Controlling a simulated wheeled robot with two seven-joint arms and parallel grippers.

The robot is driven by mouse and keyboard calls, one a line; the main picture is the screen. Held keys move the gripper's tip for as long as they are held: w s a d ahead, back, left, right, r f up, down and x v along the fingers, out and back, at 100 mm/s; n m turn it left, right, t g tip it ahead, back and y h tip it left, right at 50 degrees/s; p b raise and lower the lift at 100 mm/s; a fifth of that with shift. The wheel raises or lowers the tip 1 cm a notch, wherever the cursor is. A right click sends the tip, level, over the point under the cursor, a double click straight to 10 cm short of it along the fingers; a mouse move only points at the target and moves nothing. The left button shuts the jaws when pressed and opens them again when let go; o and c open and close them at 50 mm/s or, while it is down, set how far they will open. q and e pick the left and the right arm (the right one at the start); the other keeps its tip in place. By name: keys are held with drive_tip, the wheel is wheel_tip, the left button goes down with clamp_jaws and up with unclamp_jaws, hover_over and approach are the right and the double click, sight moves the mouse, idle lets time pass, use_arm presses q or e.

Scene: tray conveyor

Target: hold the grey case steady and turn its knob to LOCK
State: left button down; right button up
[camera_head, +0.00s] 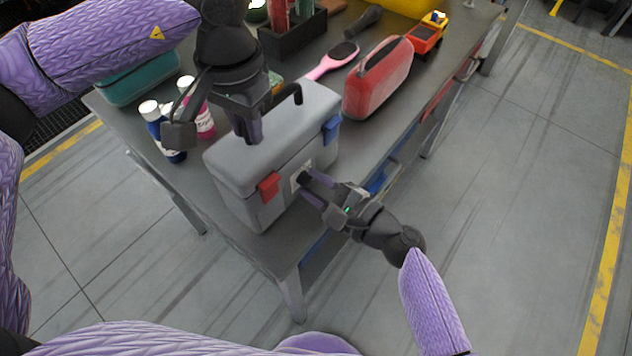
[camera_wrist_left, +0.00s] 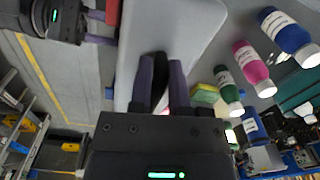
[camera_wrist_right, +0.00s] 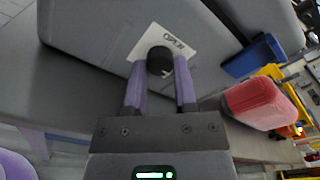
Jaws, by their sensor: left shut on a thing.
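The grey case (camera_head: 235,172) stands upright on the table, with a red latch (camera_head: 269,186), a blue latch (camera_head: 331,129) and a black top handle (camera_head: 289,95). My left gripper (camera_head: 252,135) is over the lid, shut on the handle, which shows between its fingers in the left wrist view (camera_wrist_left: 160,80). The black round knob (camera_wrist_right: 159,60) sits on a white plate (camera_wrist_right: 180,47) on the case's front; one printed word, apparently OPEN, is readable. My right gripper (camera_wrist_right: 159,75) is open, its fingers either side of the knob. Contact with the knob cannot be told.
The table (camera_head: 225,220) also holds several bottles (camera_head: 163,130) left of the case, a teal bin (camera_head: 140,82), a red toaster-like object (camera_head: 378,78), a pink brush (camera_head: 333,60) and a toy truck (camera_head: 429,34). Open floor lies to the right.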

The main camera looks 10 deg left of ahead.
drive_tip(key=o, duration=0.5)
drive_tip(key=shift+c, duration=0.2)
drive_tip(key=v, duration=1.2)
drive_tip(key=shift+d, duration=0.1)
use_arm(q)
drive_tip(key=c, duration=0.5)
unclamp_jaws()
use_arm(e)
drive_tip(key=shift+w, duration=0.1)
use_arm(q)
drive_tip(key=shift+r, duration=0.1)
